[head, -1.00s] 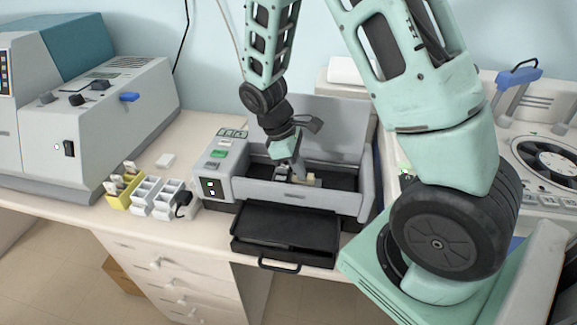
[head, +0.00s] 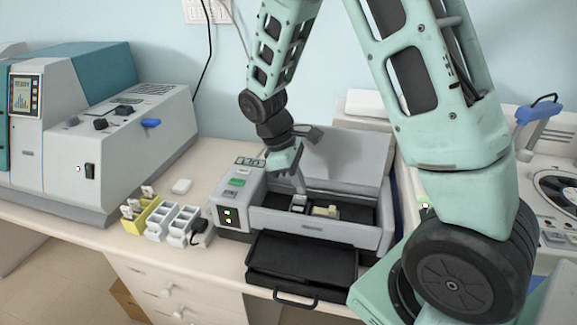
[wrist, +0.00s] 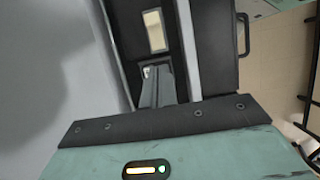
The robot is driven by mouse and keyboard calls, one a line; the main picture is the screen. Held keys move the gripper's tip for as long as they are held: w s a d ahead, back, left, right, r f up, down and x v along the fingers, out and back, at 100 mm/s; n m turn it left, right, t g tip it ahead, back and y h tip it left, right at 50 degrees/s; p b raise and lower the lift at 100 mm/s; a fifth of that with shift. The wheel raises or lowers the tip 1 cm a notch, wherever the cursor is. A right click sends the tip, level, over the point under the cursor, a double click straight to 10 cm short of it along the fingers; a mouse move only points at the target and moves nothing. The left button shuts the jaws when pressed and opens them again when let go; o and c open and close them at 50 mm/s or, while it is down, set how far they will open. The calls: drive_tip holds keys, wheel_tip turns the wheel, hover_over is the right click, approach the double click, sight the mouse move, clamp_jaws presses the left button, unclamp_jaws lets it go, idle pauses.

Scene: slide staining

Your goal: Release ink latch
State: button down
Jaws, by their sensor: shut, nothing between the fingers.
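The grey stainer (head: 310,229) stands with its lid (head: 345,158) raised. In its dark open bay are a small pale grey block (head: 299,203) and a cream block (head: 325,211) to the right of it. The cream block also shows in the wrist view (wrist: 154,30), beyond my fingers. My gripper (head: 301,191) is shut and empty, pointing down into the bay just above or at the grey block. In the wrist view its fingertips (wrist: 158,70) overlap a small light-coloured part, and contact cannot be told. I cannot tell which part is the ink latch.
A black tray (head: 302,262) with a handle sticks out below the stainer's front. Yellow (head: 140,216) and white slide racks (head: 180,224) stand to its left. A large grey machine (head: 120,150) is farther left, and a centrifuge-like device (head: 560,190) is at the right.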

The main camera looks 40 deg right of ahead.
drive_tip(key=shift+b+v, duration=0.4)
drive_tip(key=shift+v, duration=2.3)
drive_tip(key=s+a+f+t+y+b, duration=0.1)
drive_tip(key=s+a+t+y+b, duration=0.2)
drive_tip(key=s+a, duration=1.6)
drive_tip(key=a, duration=0.2)
drive_tip(key=shift+s+a, duration=0.2)
drive_tip(key=shift+a, duration=0.05)
drive_tip(key=shift+f, duration=0.1)
